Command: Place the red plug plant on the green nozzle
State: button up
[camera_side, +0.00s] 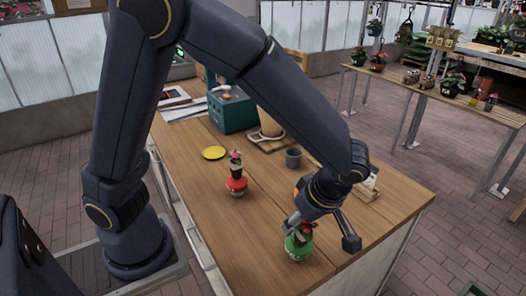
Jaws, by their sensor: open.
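The green nozzle (298,249) stands near the front right of the wooden table. A small plant (305,229) with a dark plug and some red shows right at its top, partly hidden by my gripper; I cannot tell whether it rests fully on the nozzle. My gripper (320,232) is open, its fingers spread above and to the right of the green nozzle, one finger close to the plant. A red nozzle (237,186) stands farther back to the left. A second plant with reddish leaves and a dark plug (235,166) stands upright on it.
A yellow disc (213,153), a grey cup (293,158), a teal box (232,111) and a tan pot (270,124) stand farther back on the table (215,205). A small light object (371,183) is behind my gripper. The table's left front part is clear.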

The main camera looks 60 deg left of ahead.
jog(key=v, duration=1.2)
jog(key=s+a+r+m+t+h, duration=0.2)
jog(key=s+a+m, duration=0.3)
jog(key=a+m, duration=0.3)
jog(key=s+a+r+m+t+h, duration=0.2)
jog(key=s+a+m, duration=0.3)
jog(key=a+m, duration=0.3)
jog(key=shift+s+a+m+t, duration=0.25)
jog(key=shift+m+t, duration=0.55)
jog(key=shift+m, duration=0.2)
jog(key=shift+o, duration=0.2)
